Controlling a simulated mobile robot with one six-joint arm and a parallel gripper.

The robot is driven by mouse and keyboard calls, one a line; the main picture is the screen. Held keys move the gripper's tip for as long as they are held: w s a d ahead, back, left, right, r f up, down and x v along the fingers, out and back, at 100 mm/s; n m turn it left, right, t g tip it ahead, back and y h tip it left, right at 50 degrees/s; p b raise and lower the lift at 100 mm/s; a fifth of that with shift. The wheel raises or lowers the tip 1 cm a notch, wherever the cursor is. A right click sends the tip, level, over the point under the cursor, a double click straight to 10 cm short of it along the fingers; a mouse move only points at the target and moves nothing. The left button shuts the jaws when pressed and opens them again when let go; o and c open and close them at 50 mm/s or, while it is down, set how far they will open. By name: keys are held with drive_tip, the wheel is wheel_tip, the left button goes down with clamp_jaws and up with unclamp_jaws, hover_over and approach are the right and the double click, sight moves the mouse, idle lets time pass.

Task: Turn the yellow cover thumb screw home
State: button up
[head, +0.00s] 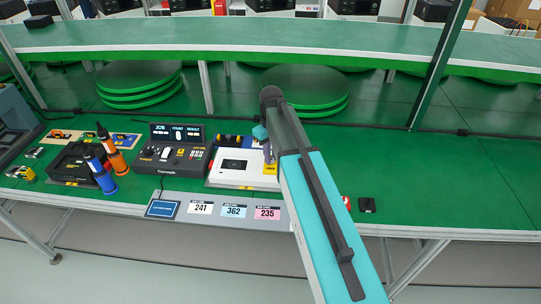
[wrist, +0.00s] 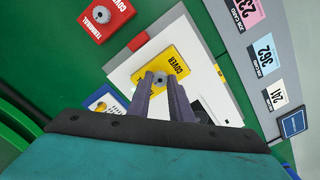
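The yellow cover (wrist: 176,66) lies on a white unit and bears black lettering. Its small dark thumb screw (wrist: 160,80) shows between the fingertips of my gripper (wrist: 160,77) in the wrist view. The two grey-purple fingers stand on either side of the screw with a gap between them. I cannot tell whether they touch it. In the head view my gripper (head: 268,150) points down at the yellow cover (head: 271,168) at the white unit's right end, and the arm hides part of that area. The screw cannot be made out there.
A red terminal cover (wrist: 107,17) with a grey knob lies beside the white unit (wrist: 128,72). A dark control box (head: 178,153) and blue and orange screwdrivers (head: 112,158) stand to the left. Number cards (head: 234,211) line the front edge. The green table at right is mostly clear.

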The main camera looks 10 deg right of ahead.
drive_tip(key=shift+a, duration=0.1)
clamp_jaws()
drive_tip(key=shift+m, duration=0.6)
drive_tip(key=m, duration=0.3)
drive_tip(key=shift+p, duration=0.3)
drive_tip(key=m, duration=0.3)
drive_tip(key=shift+m, duration=2.4)
